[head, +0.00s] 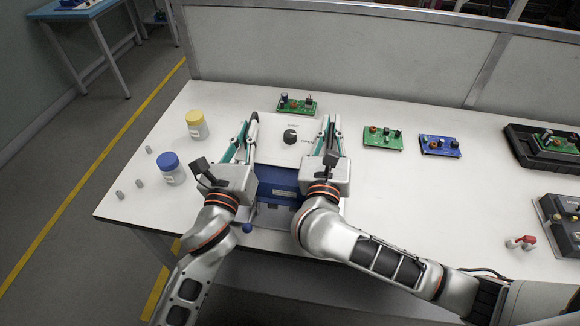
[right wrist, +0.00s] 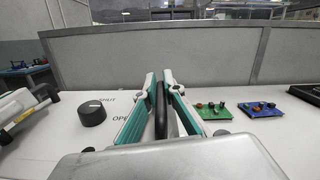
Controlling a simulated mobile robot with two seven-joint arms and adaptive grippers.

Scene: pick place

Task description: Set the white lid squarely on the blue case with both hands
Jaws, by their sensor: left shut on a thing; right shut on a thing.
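The white lid (head: 272,128) has a black knob (head: 290,137) and printed lettering. It lies between my two grippers, over the blue case (head: 277,183), whose front shows below the lid's near edge. My left gripper (head: 249,128) is shut on the lid's left side, and my right gripper (head: 328,128) is shut on its right side. In the right wrist view, my right gripper's fingers (right wrist: 160,100) close around a dark upright bar, with the lid's knob (right wrist: 91,113) to the left. I cannot tell whether the lid touches the case; its rim is mostly hidden.
A green circuit board (head: 298,104) sits just behind the lid. Another green board (head: 383,138) and a blue board (head: 440,146) lie to the right. Yellow-capped (head: 197,124) and blue-capped (head: 172,168) jars stand left. A grey partition (head: 350,55) closes the table's back.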

